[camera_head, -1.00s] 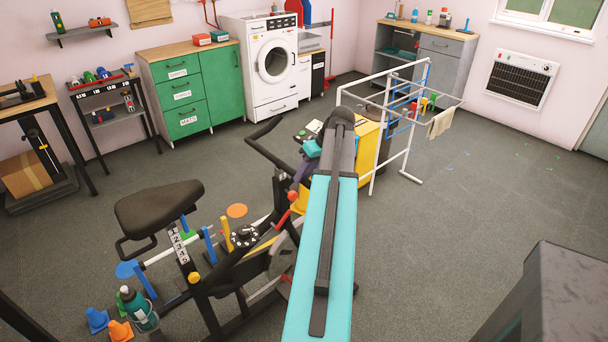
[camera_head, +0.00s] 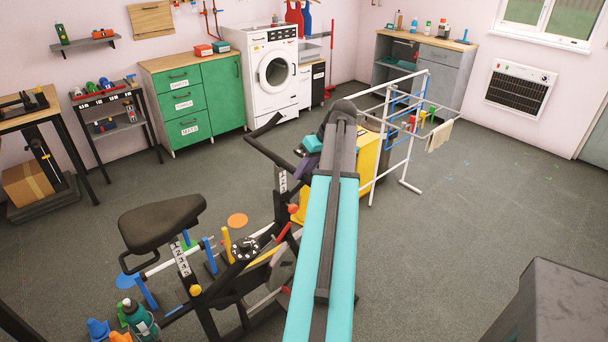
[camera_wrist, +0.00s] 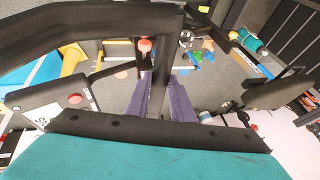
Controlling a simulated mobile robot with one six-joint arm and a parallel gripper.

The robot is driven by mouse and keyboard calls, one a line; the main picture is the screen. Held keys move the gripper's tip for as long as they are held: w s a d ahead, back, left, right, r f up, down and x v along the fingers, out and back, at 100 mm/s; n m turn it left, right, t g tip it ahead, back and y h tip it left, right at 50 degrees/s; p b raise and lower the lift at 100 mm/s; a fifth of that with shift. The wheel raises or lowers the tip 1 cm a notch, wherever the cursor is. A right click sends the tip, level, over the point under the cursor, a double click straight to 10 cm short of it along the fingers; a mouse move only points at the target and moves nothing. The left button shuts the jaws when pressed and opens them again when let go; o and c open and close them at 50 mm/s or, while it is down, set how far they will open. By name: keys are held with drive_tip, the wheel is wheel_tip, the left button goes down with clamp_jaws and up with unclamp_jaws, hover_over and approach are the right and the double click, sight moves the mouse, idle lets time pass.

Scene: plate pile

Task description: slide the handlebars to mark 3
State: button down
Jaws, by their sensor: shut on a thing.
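The black handlebars (camera_head: 272,156) of the exercise bike stand at the front of its frame, left of my arm in the head view. In the wrist view the handlebars (camera_wrist: 90,24) cross the top left. Below them a post carries a pale numbered scale (camera_head: 282,181); its digits are too small to read surely, and I cannot tell which mark they stand at. My gripper (camera_head: 306,166), with purple fingers, is at the handlebars. In the wrist view its fingers (camera_wrist: 162,80) are shut on either side of a black bar of the handlebars. My arm hides the right side.
The bike's black seat (camera_head: 160,220) stands at left, with a numbered seat post (camera_head: 181,260). A red knob (camera_head: 292,209) sits near the handlebar post. A white drying rack (camera_head: 408,150) and a yellow cabinet (camera_head: 368,160) stand behind. Open floor lies at right.

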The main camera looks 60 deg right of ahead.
drive_tip(key=c, duration=1.5)
unclamp_jaws()
drive_tip(key=shift+c, duration=0.2)
drive_tip(key=b+v, duration=0.2)
drive_tip(key=v, duration=1.1)
drive_tip(key=shift+s+r+b, duration=0.2)
drive_tip(key=shift+r+b, duration=0.1)
drive_tip(key=shift+r, duration=0.05)
